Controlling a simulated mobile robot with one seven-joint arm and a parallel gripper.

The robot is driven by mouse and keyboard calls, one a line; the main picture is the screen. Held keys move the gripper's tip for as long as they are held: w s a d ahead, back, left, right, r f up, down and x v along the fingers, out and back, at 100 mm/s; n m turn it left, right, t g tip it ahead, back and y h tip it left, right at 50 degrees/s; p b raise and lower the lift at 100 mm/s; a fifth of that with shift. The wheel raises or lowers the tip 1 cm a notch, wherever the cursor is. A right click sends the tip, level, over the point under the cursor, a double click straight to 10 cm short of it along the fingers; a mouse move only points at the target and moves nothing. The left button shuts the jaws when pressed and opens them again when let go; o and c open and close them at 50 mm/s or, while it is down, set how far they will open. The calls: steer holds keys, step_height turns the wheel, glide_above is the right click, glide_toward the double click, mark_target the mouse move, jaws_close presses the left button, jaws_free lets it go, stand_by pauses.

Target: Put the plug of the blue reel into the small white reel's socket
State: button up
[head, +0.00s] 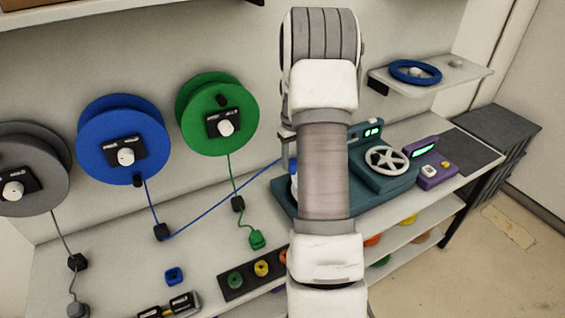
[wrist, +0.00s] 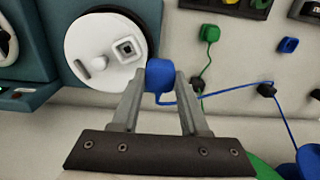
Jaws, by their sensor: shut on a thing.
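My gripper (wrist: 161,82) is shut on the blue plug (wrist: 160,74) in the wrist view. The small white reel (wrist: 88,55) is just left of the plug, on a teal base, with a raised square socket (wrist: 128,48) on its face. The plug is up and right of my left finger, beside the reel's rim and a little apart from the socket; whether it touches the rim I cannot tell. In the head view the blue reel (head: 104,138) hangs on the wall, and its blue cord (head: 225,199) runs behind my arm, which hides the plug and most of the white reel.
A green reel (head: 206,131) and a grey reel (head: 42,197) hang beside the blue one. The green plug (head: 256,239) lies on the bench. A teal machine (head: 385,183) with a white handwheel and a purple box (head: 438,174) stand right of my arm.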

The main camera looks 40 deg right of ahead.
steer(key=shift+s+d, duration=0.15)
steer(key=shift+d, duration=0.6)
steer(key=s+d+p, duration=0.1)
steer(key=d+p, duration=0.1)
steer(key=d, duration=1)
steer(key=shift+s, duration=0.25)
steer(key=a+b, duration=0.2)
steer(key=a, duration=0.5)
steer(key=shift+w+f, duration=0.3)
steer(key=shift+w, duration=0.15)
stand_by(0.3)
steer(key=shift+d+f+b, duration=0.1)
steer(key=shift+f+b, duration=1.75)
steer(key=shift+f, duration=0.7)
